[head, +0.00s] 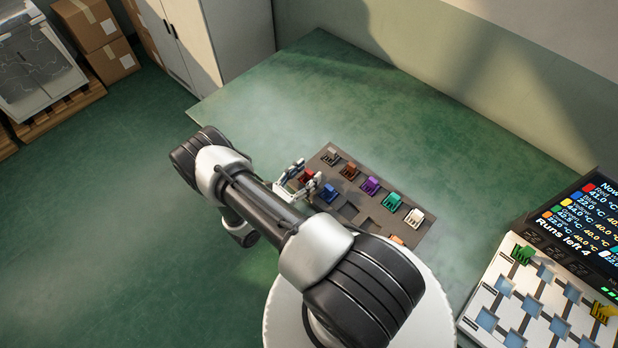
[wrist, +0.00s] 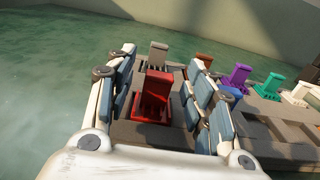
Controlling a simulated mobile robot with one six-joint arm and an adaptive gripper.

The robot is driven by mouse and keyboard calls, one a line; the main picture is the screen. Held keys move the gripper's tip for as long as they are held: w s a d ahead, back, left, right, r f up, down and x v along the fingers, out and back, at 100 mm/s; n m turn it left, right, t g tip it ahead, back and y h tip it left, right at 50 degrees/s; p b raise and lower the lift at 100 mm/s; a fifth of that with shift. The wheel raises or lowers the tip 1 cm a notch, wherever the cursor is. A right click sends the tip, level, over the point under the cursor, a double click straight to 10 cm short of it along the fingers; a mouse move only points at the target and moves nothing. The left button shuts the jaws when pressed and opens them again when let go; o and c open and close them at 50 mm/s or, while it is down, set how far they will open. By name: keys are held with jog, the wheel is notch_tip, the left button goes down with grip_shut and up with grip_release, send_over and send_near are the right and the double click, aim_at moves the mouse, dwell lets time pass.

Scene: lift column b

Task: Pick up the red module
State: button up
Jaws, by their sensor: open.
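The red module (wrist: 153,100) sits upright in the dark tray (wrist: 265,112), at the tray's near left end. It also shows in the head view (head: 306,175), partly covered by my gripper. My gripper (wrist: 162,88) is open, with one padded finger on each side of the red module. I see gaps between the module and both fingers, and it does not look gripped. In the head view my gripper (head: 300,180) is at the tray's left edge.
Close around the red module stand a grey module (head: 331,157), a brown one (head: 349,171) and a blue one (head: 328,193). Purple (head: 370,185), green (head: 391,201) and white (head: 414,217) modules line the far row. A board with a screen (head: 580,235) stands at the right.

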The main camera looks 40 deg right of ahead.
jog(key=shift+d, duration=0.8)
jog(key=shift+c, duration=0.3)
grip_shut()
